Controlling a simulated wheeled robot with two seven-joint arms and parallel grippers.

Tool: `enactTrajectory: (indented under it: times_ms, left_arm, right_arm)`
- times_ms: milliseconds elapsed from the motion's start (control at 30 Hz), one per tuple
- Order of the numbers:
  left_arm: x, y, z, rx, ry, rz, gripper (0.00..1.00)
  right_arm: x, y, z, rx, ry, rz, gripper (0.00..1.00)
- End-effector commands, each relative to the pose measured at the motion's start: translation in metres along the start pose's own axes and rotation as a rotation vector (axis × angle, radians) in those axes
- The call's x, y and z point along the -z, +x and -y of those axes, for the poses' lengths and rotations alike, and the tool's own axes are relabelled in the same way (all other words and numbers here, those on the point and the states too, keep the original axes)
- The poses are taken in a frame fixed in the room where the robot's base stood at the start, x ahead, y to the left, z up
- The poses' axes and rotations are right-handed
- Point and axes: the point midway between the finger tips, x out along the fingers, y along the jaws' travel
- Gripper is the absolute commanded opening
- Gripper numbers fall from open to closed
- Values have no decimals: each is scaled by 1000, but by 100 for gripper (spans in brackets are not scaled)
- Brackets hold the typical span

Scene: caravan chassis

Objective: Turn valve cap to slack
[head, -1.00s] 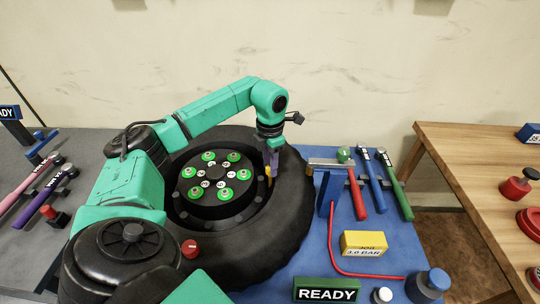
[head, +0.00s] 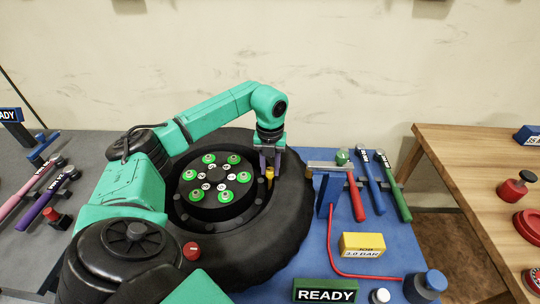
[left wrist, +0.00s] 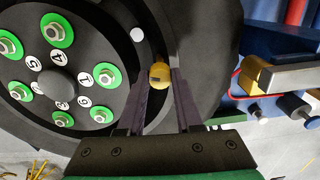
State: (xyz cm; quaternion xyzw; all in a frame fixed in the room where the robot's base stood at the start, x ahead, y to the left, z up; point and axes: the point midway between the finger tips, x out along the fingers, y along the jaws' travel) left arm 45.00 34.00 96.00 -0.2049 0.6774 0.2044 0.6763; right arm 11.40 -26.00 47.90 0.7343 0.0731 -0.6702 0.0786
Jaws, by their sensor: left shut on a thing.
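A yellow valve cap (head: 269,174) sits on the inner right side of the black tyre (head: 293,205), beside the wheel hub. My left gripper (head: 269,170) reaches down from above with its fingers on either side of the cap. In the left wrist view the yellow cap (left wrist: 159,73) lies between the tips of the two dark fingers (left wrist: 160,84), with a dark mark on its face. The left gripper is shut on it. My right gripper is not in view.
The hub (head: 216,183) carries green-ringed nuts with number labels. Right of the tyre, a blue mat (head: 300,262) holds a blue stand with a grey bar (head: 328,166), several hammers, a yellow "3.0 BAR" block (head: 363,244), a red hose and a "READY" sign (head: 326,290). A wooden table stands at right.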

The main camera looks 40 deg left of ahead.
Motion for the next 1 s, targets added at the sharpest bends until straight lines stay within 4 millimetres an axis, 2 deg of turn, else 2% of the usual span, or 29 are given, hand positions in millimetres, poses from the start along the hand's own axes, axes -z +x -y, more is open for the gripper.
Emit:
enactTrajectory:
  times_ms: [333,867,900,967,1000]
  left_arm:
    - [-1,-3,1,5,-161,5,0]
    - [-1,-3,0,5,-190,5,0]
    - [-1,-3,0,5,-190,5,38]
    - [-1,-2,0,5,-190,5,60]
    - [-1,-2,0,4,-190,4,64]
  right_arm:
    - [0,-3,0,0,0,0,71]
    - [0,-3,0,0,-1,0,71]
    - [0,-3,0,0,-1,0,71]
    - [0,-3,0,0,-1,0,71]
    - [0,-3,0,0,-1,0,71]
